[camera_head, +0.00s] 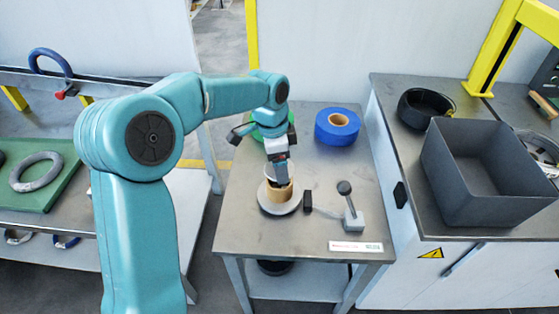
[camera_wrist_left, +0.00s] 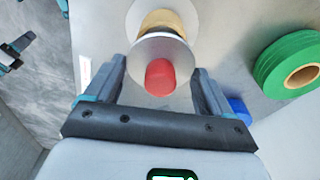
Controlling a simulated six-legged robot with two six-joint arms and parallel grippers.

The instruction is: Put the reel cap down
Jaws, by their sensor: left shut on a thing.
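The reel cap is a pale grey disc with a red knob. In the left wrist view the cap (camera_wrist_left: 148,48) sits between my left fingertips, its red knob (camera_wrist_left: 160,77) facing the camera. In the head view my left gripper (camera_head: 281,176) points down over the table. Below it a tan reel core (camera_head: 278,193) stands on a round grey flange (camera_head: 285,207). The core also shows behind the cap in the left wrist view (camera_wrist_left: 163,19). Whether the cap touches the core is unclear. My right gripper is out of view.
A blue roll (camera_head: 337,128) and a partly hidden green roll (camera_head: 264,120) are at the table's (camera_head: 235,225) back. A small lever stand (camera_head: 350,218) and a dark block (camera_head: 307,201) are right of the reel. A grey bin (camera_head: 487,175) stands on the right-hand bench.

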